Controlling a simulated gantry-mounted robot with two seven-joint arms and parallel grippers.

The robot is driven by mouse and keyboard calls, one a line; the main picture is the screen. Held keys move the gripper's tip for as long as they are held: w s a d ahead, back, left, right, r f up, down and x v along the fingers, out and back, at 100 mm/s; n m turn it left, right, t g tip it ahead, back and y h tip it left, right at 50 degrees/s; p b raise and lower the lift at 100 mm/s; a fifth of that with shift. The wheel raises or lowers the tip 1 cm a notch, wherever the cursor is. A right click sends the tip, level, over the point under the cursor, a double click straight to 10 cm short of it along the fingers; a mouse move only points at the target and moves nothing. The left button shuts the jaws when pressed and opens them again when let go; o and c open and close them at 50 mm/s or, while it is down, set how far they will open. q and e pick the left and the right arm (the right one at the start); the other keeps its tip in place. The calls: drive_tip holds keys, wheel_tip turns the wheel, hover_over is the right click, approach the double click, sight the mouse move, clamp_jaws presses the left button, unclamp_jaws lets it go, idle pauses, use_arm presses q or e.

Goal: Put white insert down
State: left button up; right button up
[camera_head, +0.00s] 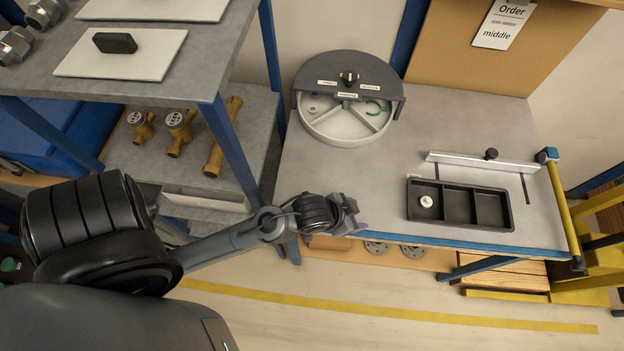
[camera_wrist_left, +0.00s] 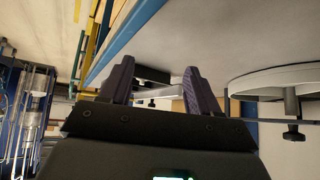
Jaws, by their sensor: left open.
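The white insert (camera_head: 426,201) is a small round white piece in the left compartment of the black three-part tray (camera_head: 475,222) on the workbench. My left gripper (camera_head: 352,215) is at the front edge of the bench, left of the tray and apart from it. In the left wrist view the two purple fingers of my left gripper (camera_wrist_left: 157,85) stand apart with nothing held between them. The insert cannot be made out in that view. My right gripper is in neither view.
A round divided container (camera_head: 345,125) with a grey half cover stands at the back left of the bench. A metal rail (camera_head: 482,163) lies behind the tray. A shelf with brass meters (camera_head: 180,130) is at left. The bench between container and tray is clear.

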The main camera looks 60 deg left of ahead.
use_arm(q)
drive_tip(key=s+a+r+g+y, duration=0.1)
drive_tip(key=s+a+g, duration=0.2)
drive_tip(key=s, duration=0.9)
drive_tip(key=shift+s+n+g, duration=0.3)
drive_tip(key=shift+n+g, duration=0.1)
drive_tip(key=shift+g, duration=0.2)
wheel_tip(320, 180, up, 25)
drive_tip(key=p, duration=2.4)
drive_tip(key=shift+f, duration=0.2)
